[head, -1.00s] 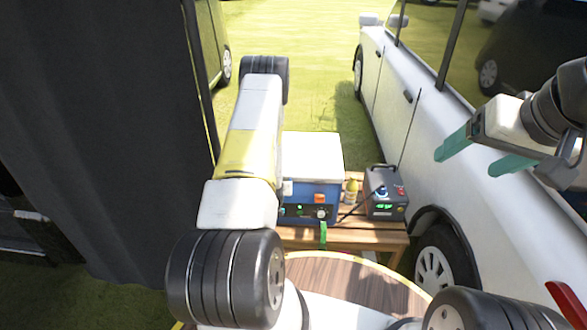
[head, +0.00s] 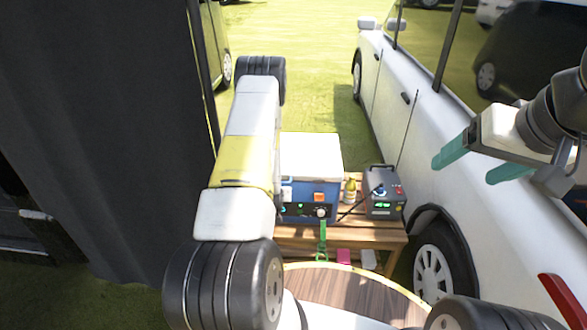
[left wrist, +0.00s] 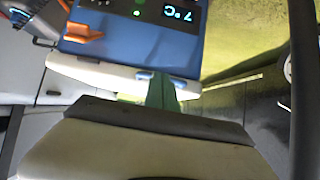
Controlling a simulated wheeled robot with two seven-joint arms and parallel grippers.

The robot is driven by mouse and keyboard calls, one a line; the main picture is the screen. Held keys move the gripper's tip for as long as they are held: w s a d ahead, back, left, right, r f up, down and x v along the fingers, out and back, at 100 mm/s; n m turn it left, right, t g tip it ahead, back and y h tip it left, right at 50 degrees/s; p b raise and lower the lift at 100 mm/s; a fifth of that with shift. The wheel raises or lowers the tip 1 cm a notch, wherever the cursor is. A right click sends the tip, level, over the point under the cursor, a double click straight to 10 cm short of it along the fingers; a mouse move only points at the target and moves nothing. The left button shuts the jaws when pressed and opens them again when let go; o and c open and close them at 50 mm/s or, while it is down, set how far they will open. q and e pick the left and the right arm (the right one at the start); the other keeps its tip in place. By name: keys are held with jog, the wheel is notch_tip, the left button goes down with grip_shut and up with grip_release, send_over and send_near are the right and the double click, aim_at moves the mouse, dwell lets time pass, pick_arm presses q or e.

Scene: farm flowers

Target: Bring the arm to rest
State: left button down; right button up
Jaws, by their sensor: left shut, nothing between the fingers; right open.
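My right gripper (head: 466,170) is open and empty at the right of the head view. Its two teal fingers point left, in front of the white car. My left arm (head: 240,160) stretches forward up the middle of the head view, and I cannot make out its gripper there. In the left wrist view my left gripper (left wrist: 161,92) is shut and empty, with its green fingers together. In that view it overlaps the edge of a blue and white cooler box, which shows upside down with a lit display (left wrist: 178,14); whether they touch is unclear.
The cooler box (head: 312,160) and a grey device (head: 384,198) stand on a wooden bench (head: 350,233). A small yellow bottle (head: 350,190) is between them. A round wooden table (head: 350,287) is in front. A white car (head: 440,160) flanks the right, a dark curtain (head: 90,130) the left.

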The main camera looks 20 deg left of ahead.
pick_arm(q)
jog(key=s+d+f, duration=0.1)
jog(key=s+f, duration=0.1)
jog(key=s, duration=0.2)
jog(key=w+d+r+h, duration=0.1)
jog(key=w+d+r, duration=0.1)
jog(key=r, duration=0.6)
jog(key=w+d+r, duration=0.1)
jog(key=w+r, duration=0.1)
jog(key=r, duration=0.6)
jog(key=s+d+r+g+h, duration=0.1)
jog(key=s+d+r, duration=0.15)
jog(key=r, duration=0.55)
jog(key=s+d+r+g+h, duration=0.1)
jog(key=s+d+r, duration=0.15)
jog(key=r, duration=0.45)
jog(key=s+d+r+m, duration=0.1)
jog(key=s+d+r, duration=0.1)
jog(key=s+r, duration=0.3)
jog(key=s+d+r+m+g+h, duration=0.1)
jog(key=s+d+r, duration=0.2)
jog(key=s, duration=0.9)
jog(key=s+d+r+m+g+h, duration=0.1)
jog(key=s+d+r, duration=0.1)
jog(key=s+r, duration=0.5)
jog(key=shift+s+d+r, duration=0.25)
jog(key=shift+s+d, duration=0.1)
jog(key=shift+s, duration=0.65)
